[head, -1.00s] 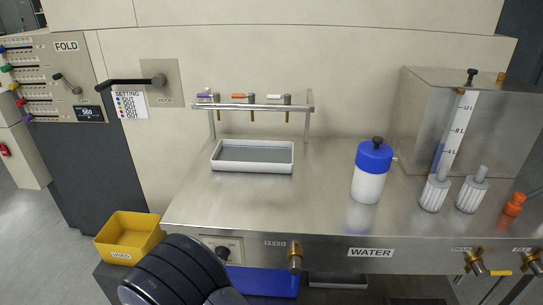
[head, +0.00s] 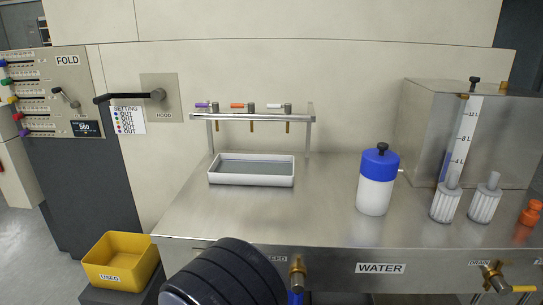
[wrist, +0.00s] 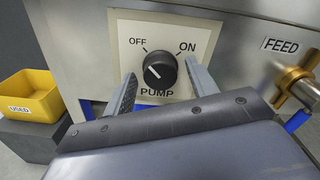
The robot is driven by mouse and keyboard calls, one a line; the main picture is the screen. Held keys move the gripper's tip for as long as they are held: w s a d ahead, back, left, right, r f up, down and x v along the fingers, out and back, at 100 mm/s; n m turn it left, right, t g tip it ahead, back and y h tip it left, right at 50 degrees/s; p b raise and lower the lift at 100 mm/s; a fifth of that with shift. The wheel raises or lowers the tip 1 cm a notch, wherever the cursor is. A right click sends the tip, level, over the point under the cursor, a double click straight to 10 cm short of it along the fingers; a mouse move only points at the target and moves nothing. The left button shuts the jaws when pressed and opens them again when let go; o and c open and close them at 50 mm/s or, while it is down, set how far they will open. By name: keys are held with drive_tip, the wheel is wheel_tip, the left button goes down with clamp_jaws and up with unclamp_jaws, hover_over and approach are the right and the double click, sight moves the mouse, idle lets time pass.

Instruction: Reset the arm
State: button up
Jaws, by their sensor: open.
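My gripper (wrist: 156,92) shows in the wrist view with its two fingers apart and nothing between them. Past the fingertips is the black pump knob (wrist: 160,69) on a white plate marked OFF, ON and PUMP. The knob's white pointer line is towards the OFF side. The fingers appear on either side of the knob's lower part; I cannot tell whether they touch it. In the head view my dark arm covers the pump plate, and the gripper itself is hidden.
A yellow USED bin (head: 122,260) stands at the lower left. The brass FEED valve (head: 297,273) is right of my arm. On the steel bench are a white tray (head: 252,181), a blue-capped bottle (head: 376,182) and white ribbed filters (head: 446,203). The bench middle is clear.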

drive_tip(key=m+b, duration=0.3)
drive_tip(key=s+m+b, duration=0.1)
drive_tip(key=m+b, duration=0.4)
drive_tip(key=m, duration=0.2)
drive_tip(key=shift+s+b, duration=0.25)
drive_tip(key=shift+b, duration=0.15)
